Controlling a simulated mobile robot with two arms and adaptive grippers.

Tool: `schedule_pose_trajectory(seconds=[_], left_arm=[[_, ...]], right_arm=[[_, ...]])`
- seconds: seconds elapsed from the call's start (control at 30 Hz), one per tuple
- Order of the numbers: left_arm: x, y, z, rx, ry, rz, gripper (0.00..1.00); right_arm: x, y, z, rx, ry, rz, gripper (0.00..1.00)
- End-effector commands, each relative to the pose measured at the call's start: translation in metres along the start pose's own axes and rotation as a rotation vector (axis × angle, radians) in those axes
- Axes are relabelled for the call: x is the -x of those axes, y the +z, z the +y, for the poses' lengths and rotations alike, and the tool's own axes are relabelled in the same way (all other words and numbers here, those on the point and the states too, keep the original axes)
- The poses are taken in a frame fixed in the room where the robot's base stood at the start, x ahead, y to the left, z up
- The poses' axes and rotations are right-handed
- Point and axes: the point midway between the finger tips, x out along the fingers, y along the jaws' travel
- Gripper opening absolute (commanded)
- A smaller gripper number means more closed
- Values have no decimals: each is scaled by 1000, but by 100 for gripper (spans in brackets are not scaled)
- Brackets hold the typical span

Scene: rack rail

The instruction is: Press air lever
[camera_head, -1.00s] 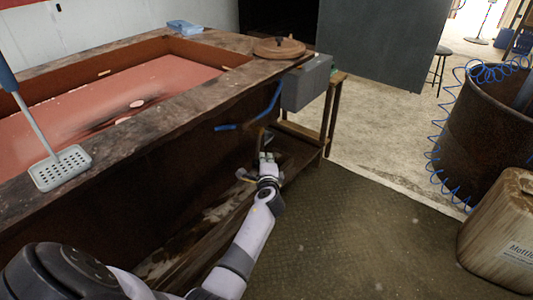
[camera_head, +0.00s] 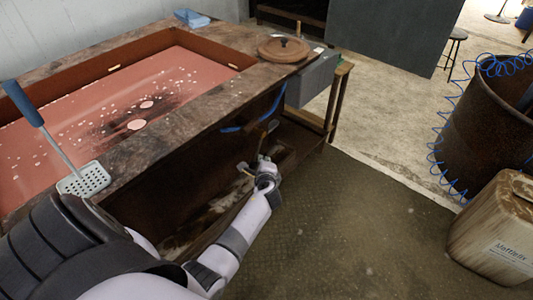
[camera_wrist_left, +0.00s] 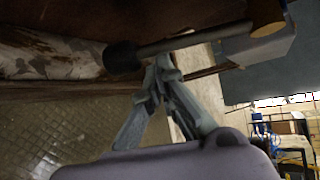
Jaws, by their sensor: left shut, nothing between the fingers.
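The air lever (camera_head: 270,128) is a short bar on the front of the wooden tank bench, below the blue hose. In the left wrist view the lever (camera_wrist_left: 195,40) runs from a dark round end to a tan end at the upper right. My left gripper (camera_head: 263,160) is shut and empty, just below the lever. In the wrist view the gripper's fingertips (camera_wrist_left: 162,64) meet the bar's lower edge; I cannot tell whether they press on it. My right gripper is not in view.
The tank (camera_head: 215,95) holds red liquid with many white specks. A perforated skimmer (camera_head: 88,180) lies on its rim. A grey box (camera_head: 313,80) hangs at the bench's corner. A rusty barrel (camera_head: 490,130) and a canister (camera_head: 497,230) stand right. The floor between is clear.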

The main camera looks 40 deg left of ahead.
Motion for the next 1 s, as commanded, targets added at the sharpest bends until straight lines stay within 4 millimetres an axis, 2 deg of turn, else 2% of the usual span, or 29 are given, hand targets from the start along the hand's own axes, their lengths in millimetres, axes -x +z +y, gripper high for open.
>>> schedule_pose_trajectory(seconds=[0.37, 0.47, 0.7, 1.0], left_arm=[[7, 7, -3, -23, 25, -2, 0], [11, 11, -6, -43, 52, -2, 0], [23, 21, -11, -139, 165, -2, 0], [38, 34, -15, -280, 332, -2, 0]], right_arm=[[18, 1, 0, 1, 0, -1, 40], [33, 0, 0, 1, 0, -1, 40], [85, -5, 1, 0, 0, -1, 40], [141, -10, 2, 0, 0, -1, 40]])
